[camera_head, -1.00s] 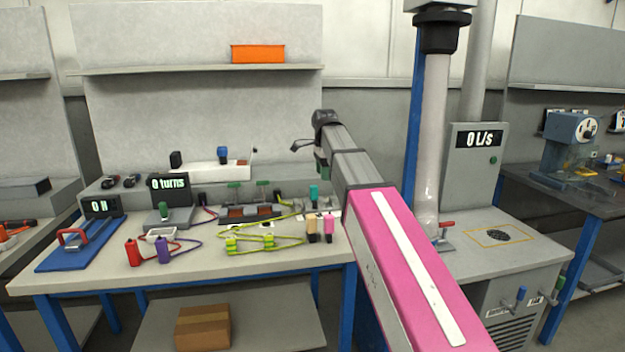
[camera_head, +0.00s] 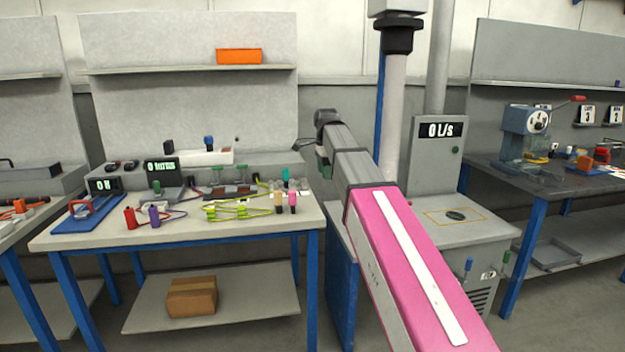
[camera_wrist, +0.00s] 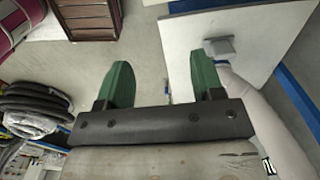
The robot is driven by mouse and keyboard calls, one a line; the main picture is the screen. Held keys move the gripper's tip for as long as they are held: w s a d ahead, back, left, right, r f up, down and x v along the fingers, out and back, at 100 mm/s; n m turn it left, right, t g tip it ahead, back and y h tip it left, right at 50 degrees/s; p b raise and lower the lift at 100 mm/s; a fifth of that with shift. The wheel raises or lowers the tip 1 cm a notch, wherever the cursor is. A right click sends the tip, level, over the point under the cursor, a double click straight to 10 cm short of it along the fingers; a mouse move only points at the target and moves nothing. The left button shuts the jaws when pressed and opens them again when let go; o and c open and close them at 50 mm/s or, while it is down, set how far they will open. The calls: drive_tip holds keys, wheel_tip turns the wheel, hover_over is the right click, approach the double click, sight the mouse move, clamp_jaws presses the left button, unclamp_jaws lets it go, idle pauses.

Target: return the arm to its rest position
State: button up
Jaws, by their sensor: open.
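My arm, grey with a pink cover, reaches forward from the bottom right in the head view. My gripper (camera_head: 322,165) is at its far end, in front of the wall between the workbench (camera_head: 180,234) and the grey extraction cabinet (camera_head: 437,180). In the wrist view my gripper (camera_wrist: 163,88) shows two green fingers spread apart with nothing between them. In the head view the fingers are small and partly hidden by the wrist.
The workbench at the left holds several cables, plugs and devices. A cardboard box (camera_head: 191,297) is on its lower shelf. A pipe (camera_head: 392,120) stands behind my arm. A dark table (camera_head: 550,185) with a blue press (camera_head: 522,132) is at the right. In the wrist view, coiled hoses (camera_wrist: 35,108) lie at the left.

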drive_tip(key=s+d+f+n, duration=0.3)
drive_tip(key=f, duration=0.5)
drive_tip(key=s+d+f+n, duration=0.2)
drive_tip(key=s+d+f, duration=0.1)
drive_tip(key=f, duration=0.5)
drive_tip(key=s+d+f+n, duration=0.3)
drive_tip(key=f, duration=0.5)
drive_tip(key=s+d+f+n, duration=0.3)
drive_tip(key=s+f, duration=0.3)
drive_tip(key=f, duration=0.2)
drive_tip(key=s+d+f+n, duration=0.3)
drive_tip(key=s+f+n, duration=0.1)
drive_tip(key=s+f, duration=0.3)
drive_tip(key=shift+s+f+n, duration=0.15)
drive_tip(key=shift+f+n, duration=0.25)
drive_tip(key=shift+f, duration=0.2)
